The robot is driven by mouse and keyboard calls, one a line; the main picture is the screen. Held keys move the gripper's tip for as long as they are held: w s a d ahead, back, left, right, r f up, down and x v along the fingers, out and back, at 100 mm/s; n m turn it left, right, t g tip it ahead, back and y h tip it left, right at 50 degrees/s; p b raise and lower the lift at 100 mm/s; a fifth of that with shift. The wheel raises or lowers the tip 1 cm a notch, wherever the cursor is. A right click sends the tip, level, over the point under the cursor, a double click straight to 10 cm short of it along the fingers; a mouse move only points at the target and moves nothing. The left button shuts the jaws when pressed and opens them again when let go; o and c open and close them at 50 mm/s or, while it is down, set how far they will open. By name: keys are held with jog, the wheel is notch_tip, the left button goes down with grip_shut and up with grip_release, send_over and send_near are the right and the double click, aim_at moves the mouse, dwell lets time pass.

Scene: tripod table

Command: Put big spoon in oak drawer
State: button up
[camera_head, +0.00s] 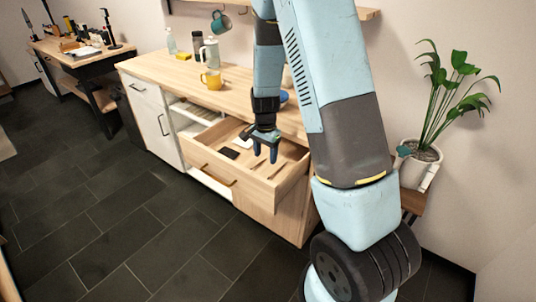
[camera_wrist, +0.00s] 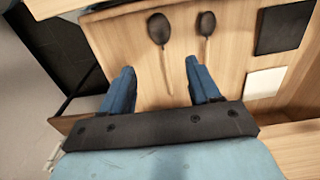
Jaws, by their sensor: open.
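The oak drawer (camera_head: 214,174) is pulled open in the light wood cabinet, and its floor also fills much of the wrist view (camera_wrist: 235,45). The big spoon (camera_wrist: 159,30), with a dark bowl and a light wooden handle, lies on the drawer floor. A smaller similar spoon (camera_wrist: 207,24) lies to its right. My gripper (camera_head: 265,154) is over the drawer, pointing down, open and empty. In the wrist view my gripper (camera_wrist: 160,66) has its blue fingers on either side of the big spoon's handle. The handle's lower end is close to the gripper's dark base.
A dark square item (camera_wrist: 283,27) and a white square item (camera_wrist: 264,83) also lie in the drawer. A yellow mug (camera_head: 212,80), a pale jug (camera_head: 209,52) and bottles stand on the counter (camera_head: 160,66). A potted plant (camera_head: 420,152) stands at right. The dark floor at left is clear.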

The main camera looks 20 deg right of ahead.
jog(key=s+r+n+t+y, duration=0.1)
jog(key=s+r+n, duration=0.25)
jog(key=r, duration=0.75)
jog(key=s+r+n+t, duration=0.2)
jog(key=s+r, duration=0.3)
jog(key=r, duration=0.6)
jog(key=s+d+r+n+t, duration=0.1)
jog(key=s+r+n, duration=0.1)
jog(key=s+r, duration=0.4)
jog(key=s+r+n+t+h, duration=0.1)
jog(key=s+r+n, duration=0.2)
jog(key=s, duration=0.9)
notch_tip(320, 180, up, 3)
jog(key=shift+d+f+t, duration=0.1)
jog(key=shift+d+t, duration=0.2)
jog(key=shift+d, duration=0.05)
jog(key=shift+w, duration=0.1)
jog(key=shift+c, duration=0.4)
